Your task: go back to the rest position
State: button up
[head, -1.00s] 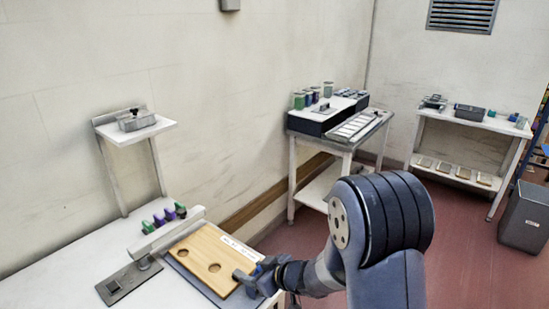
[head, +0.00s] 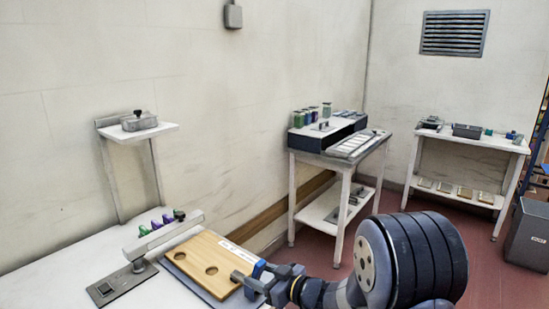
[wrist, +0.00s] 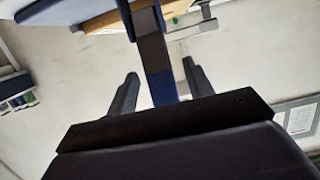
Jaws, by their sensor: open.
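My gripper (head: 250,282) is at the bottom of the head view, at the right front end of a wooden board (head: 203,262) with round holes. The gripper's two dark fingers (wrist: 160,82) stand apart in the wrist view. A blue strip (wrist: 160,86) shows between them; I cannot tell whether it belongs to the gripper. I cannot tell from the head view whether the fingers touch the board.
The board lies on a dark mat (head: 180,272) on a white table, beside a grey bar fixture (head: 165,236). Small green and purple pieces stand behind. A small wall shelf (head: 160,130), a side table (head: 338,165) and a bin (head: 527,238) stand farther off.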

jog(key=shift+s+d+f+t+y+b, duration=0.25)
jog(key=shift+d+f+t+y+b, duration=0.25)
jog(key=shift+b, duration=1.65)
jog(key=shift+s+d+f+t+y+b, duration=0.15)
jog(key=shift+s+f+t+y+b, duration=0.4)
jog(key=shift+b, duration=1.55)
jog(key=t+y+b, duration=0.1)
jog(key=b, duration=0.2)
jog(key=f+t+y+b, duration=0.1)
jog(key=y+b, duration=0.1)
jog(key=b, duration=0.1)
jog(key=shift+d+f+t+y, duration=0.2)
jog(key=shift+d+t+y, duration=0.05)
jog(key=shift+d, duration=0.15)
jog(key=v, duration=0.2)
jog(key=shift+s+d+r, duration=0.15)
jog(key=shift+s+d, duration=0.2)
jog(key=shift+d, duration=0.05)
